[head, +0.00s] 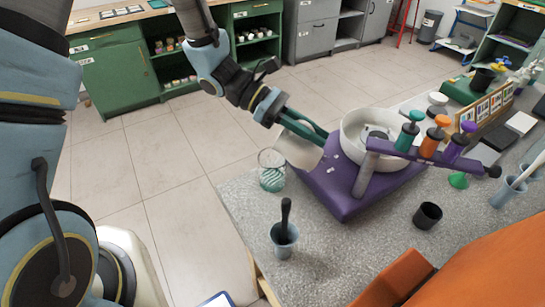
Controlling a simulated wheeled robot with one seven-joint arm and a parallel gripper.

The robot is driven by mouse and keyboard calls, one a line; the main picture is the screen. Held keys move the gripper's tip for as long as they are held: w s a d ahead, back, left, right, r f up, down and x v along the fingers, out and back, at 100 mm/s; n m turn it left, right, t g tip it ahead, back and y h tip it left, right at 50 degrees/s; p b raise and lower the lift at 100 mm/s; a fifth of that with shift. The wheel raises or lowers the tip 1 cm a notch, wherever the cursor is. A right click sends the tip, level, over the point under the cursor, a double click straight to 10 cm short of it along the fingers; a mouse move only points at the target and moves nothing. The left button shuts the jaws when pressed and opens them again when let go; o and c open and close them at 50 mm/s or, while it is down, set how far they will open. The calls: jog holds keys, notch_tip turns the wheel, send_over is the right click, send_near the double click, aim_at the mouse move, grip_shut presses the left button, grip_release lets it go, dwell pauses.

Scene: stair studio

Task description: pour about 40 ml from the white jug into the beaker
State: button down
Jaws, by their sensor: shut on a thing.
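The white jug (297,151) is held above the grey speckled table, just right of the beaker. It looks tilted, with its lower left part close to the beaker's rim. My gripper (308,130), with green fingers, is shut on the jug from above. The clear beaker (271,171) stands near the table's left edge, with a teal and white wavy pattern or content in its lower part. I cannot tell whether liquid is flowing, and the jug's inside is hidden.
A purple stand (343,203) with a white bowl (350,133) and several coloured pumps (436,134) is right of the jug. A blue-grey cup (284,242) with a dark handle and a black cup (427,215) stand nearer.

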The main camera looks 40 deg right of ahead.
jog(key=shift+s+d, duration=0.15)
jog(key=shift+s, duration=0.1)
jog(key=shift+s+d, duration=0.15)
jog(key=shift+w+r+g+h+b, duration=0.2)
jog(key=shift+r+g+h+b, duration=0.15)
jog(key=shift+g+h+b, duration=0.25)
dwell(1.5)
jog(key=shift+s+f+t+y+p, duration=0.15)
jog(key=shift+s+t+y+p, duration=0.15)
jog(key=shift+y, duration=0.2)
jog(key=p, duration=0.1)
jog(key=r+t+p, duration=0.1)
jog(key=shift+s+d+y+p, duration=0.25)
jog(key=shift+s+y+p, duration=0.05)
jog(key=shift+s+y, duration=0.1)
jog(key=shift+s+d+f+t+y+p, duration=0.1)
jog(key=shift+s+f+t+y+p, duration=0.2)
jog(key=shift+f+t+y+p, duration=0.45)
jog(key=shift+s+d+f+t+y+p, duration=0.1)
jog(key=shift+s+f+t+y+p, duration=0.25)
jog(key=shift+t+p, duration=0.75)
